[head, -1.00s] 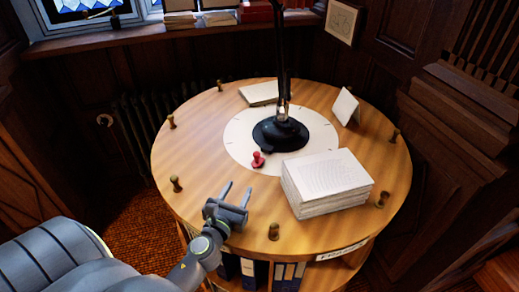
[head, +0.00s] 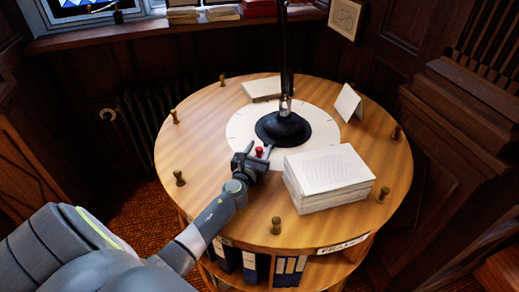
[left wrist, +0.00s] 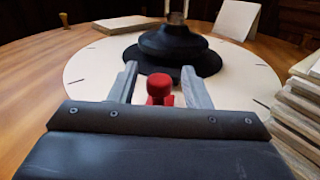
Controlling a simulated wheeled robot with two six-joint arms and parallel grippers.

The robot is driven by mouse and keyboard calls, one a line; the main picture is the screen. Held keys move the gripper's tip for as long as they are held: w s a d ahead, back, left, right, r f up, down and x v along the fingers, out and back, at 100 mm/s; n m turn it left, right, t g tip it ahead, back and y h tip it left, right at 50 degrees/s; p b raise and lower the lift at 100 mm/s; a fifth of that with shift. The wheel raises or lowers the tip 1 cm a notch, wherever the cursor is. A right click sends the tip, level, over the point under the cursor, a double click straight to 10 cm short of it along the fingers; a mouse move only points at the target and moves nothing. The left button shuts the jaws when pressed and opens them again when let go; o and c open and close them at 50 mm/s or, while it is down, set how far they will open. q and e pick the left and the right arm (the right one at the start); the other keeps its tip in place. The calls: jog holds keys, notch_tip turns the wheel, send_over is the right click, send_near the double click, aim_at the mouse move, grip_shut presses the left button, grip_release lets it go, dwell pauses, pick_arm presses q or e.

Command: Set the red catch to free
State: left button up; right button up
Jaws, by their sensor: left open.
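The red catch (head: 259,150) is a small red knob on the white disc (head: 240,126) at the middle of the round wooden table, just in front of the black lamp base (head: 283,129). My left gripper (head: 259,151) is open, with one finger on each side of the catch. In the left wrist view the red catch (left wrist: 160,88) stands between the two fingers (left wrist: 160,82), with a gap visible on both sides. The lower part of the catch is hidden by the gripper body. My right gripper is not in view.
A thick stack of paper (head: 328,180) stands close to the right of my left gripper. Several wooden pegs, one at the front (head: 276,225), ring the table edge. A label (head: 342,244) is on the front rim.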

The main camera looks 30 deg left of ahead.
pick_arm(q)
jog(key=shift+w, duration=0.25)
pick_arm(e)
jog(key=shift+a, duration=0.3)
pick_arm(q)
grip_shut()
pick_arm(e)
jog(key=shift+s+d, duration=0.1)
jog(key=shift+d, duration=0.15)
